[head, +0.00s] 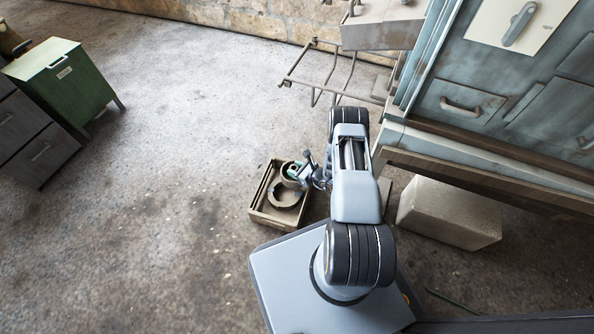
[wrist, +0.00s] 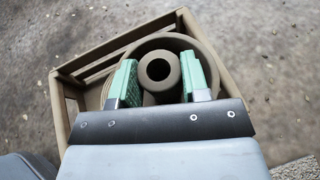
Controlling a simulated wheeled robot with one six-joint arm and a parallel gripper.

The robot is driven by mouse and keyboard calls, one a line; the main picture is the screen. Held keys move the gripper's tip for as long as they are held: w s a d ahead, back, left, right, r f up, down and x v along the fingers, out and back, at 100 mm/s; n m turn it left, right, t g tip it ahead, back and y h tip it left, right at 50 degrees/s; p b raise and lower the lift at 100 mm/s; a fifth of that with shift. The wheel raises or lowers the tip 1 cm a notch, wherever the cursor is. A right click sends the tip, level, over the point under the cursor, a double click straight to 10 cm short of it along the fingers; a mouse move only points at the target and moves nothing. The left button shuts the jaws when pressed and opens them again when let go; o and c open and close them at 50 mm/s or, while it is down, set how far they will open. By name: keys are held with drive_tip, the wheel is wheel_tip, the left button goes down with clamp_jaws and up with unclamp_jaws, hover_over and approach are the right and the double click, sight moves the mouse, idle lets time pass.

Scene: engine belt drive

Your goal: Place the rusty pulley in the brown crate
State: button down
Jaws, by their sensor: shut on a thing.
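The pulley (wrist: 158,86) is dull grey-brown, with a wide round rim and a raised hollow hub. In the wrist view my gripper (wrist: 159,80) has its green-padded fingers on opposite sides of the hub, inside the rim, shut on it. The brown crate (wrist: 65,108) surrounds much of the pulley in that view. In the head view the crate (head: 257,213) stands on the floor left of my arm. My gripper (head: 293,171) is over its far right part. A round shape shows inside the crate; whether the pulley touches the crate bottom I cannot tell.
A pale block (head: 449,212) lies on the floor right of my arm, below a blue-grey cabinet (head: 480,95). A metal rack (head: 330,75) stands behind. A green cabinet (head: 62,82) is at far left. The floor left of the crate is clear.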

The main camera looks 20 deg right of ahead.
drive_tip(key=shift+w+f+b, duration=0.15)
drive_tip(key=shift+f+b, duration=0.4)
drive_tip(key=shift+f, duration=0.95)
drive_tip(key=shift+f, duration=0.15)
drive_tip(key=shift+f+b, duration=0.3)
drive_tip(key=shift+b, duration=0.2)
